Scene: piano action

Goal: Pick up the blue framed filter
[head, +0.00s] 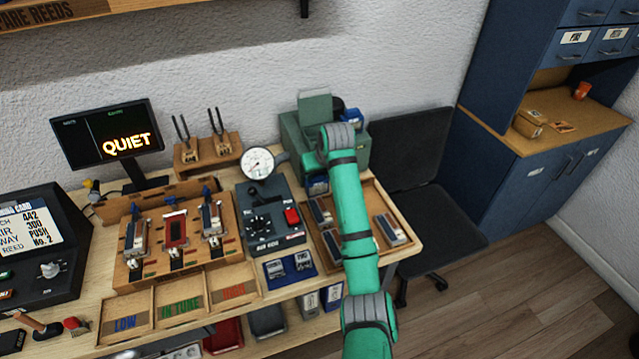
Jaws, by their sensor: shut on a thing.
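My green arm reaches up over the right end of the workbench. Its grey upper joint is in front of a green machine (292,131). I cannot pick out the blue framed filter for certain. A small blue piece with a pale face (316,185) shows left of my arm, below the machine. Another blue piece (352,115) shows behind the upper joint, beside a dark rounded part. I cannot tell whether either is the filter or is held.
A wooden tray (368,191) with grey-topped blocks lies under my arm. Left of it stand a dark gauge box (270,212), a wooden reed stand (160,265) and a screen reading QUIET (107,135). A black chair (420,175) and blue cabinet (540,185) stand right. Floor is clear at lower right.

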